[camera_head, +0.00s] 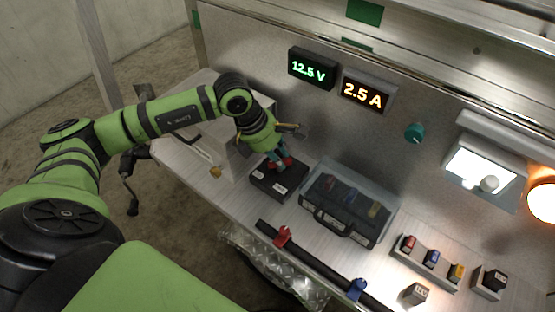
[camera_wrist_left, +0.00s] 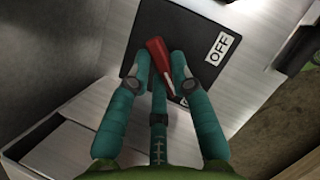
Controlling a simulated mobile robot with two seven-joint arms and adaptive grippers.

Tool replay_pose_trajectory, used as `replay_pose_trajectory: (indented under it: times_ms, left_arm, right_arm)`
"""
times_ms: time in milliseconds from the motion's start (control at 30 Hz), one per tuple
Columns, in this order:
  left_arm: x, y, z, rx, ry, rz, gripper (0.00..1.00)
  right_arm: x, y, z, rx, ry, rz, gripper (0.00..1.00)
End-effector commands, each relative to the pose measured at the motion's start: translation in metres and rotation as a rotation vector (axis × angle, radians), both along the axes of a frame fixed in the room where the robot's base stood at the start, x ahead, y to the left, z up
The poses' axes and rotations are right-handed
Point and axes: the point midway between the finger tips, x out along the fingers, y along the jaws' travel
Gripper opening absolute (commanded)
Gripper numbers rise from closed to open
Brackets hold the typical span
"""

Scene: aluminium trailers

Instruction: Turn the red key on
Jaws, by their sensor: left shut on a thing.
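The red key (camera_wrist_left: 159,62) sits on a black switch box (camera_head: 289,183) on the metal bench. In the left wrist view an OFF label (camera_wrist_left: 222,46) shows on the box beside the key, and another mark is partly hidden by a finger. My left gripper (camera_wrist_left: 160,68) is shut on the red key, with a teal finger on each side of it. In the head view the left gripper (camera_head: 280,162) is over the box, and the key shows as red bits at its fingertips. The right gripper is not in view.
A clear-lidded case (camera_head: 349,205) stands right of the box. A bar with a red clamp (camera_head: 282,237) and a blue clamp (camera_head: 357,289) runs along the front. Displays (camera_head: 313,68) read 12.5 V and 2.5 A. A light box (camera_head: 190,130) stands left.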

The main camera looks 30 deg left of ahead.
Motion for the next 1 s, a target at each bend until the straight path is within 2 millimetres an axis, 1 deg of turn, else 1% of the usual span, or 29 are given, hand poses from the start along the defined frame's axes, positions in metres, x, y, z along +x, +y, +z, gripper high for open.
replay_pose_trajectory:
  times_ms: [33, 233, 700, 733, 767, 1000]
  left_arm:
    - [0.0004, 0.0006, -0.0015, 0.002, -0.001, -0.017, 0.0]
    - [0.0005, 0.0005, -0.0007, 0.002, 0.0, -0.06, 0.0]
    - [0.0003, 0.0005, -0.0001, 0.003, 0.001, -0.073, 0.0]
    - [0.0003, 0.0005, -0.0001, 0.004, 0.0, -0.073, 0.34]
    - [0.0003, 0.0005, -0.0001, 0.004, 0.0, -0.073, 0.46]
    - [0.0004, 0.0003, -0.0001, 0.002, 0.0, -0.071, 0.46]
  right_arm:
    - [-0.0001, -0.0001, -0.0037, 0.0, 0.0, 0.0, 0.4]
    - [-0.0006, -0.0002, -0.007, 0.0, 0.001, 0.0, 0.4]
    - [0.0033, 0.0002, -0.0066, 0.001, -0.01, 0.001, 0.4]
    - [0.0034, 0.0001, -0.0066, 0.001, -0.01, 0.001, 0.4]
    - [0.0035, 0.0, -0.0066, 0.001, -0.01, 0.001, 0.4]
    - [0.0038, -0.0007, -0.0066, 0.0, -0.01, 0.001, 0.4]
